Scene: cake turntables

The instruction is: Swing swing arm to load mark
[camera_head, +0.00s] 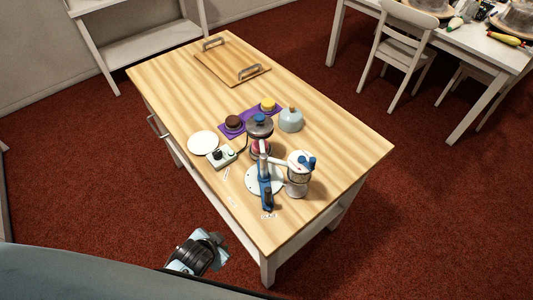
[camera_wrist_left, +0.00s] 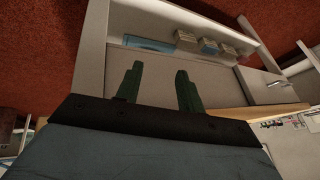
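The swing arm (camera_head: 265,187) stands on a white round plate on the wooden table, near its front edge. My left gripper (camera_head: 214,246) is off the table's front edge, to the left and below the swing arm, touching nothing. In the left wrist view its two dark green fingers (camera_wrist_left: 158,84) are apart with nothing between them. My right gripper is not in view.
A white cylinder with a blue knob (camera_head: 299,178) stands right of the swing arm. Behind are a dark-topped device (camera_head: 260,128), a pale blue dome (camera_head: 291,120) and a purple mat (camera_head: 250,120). A control box (camera_head: 220,157) and white disc (camera_head: 203,143) lie left.

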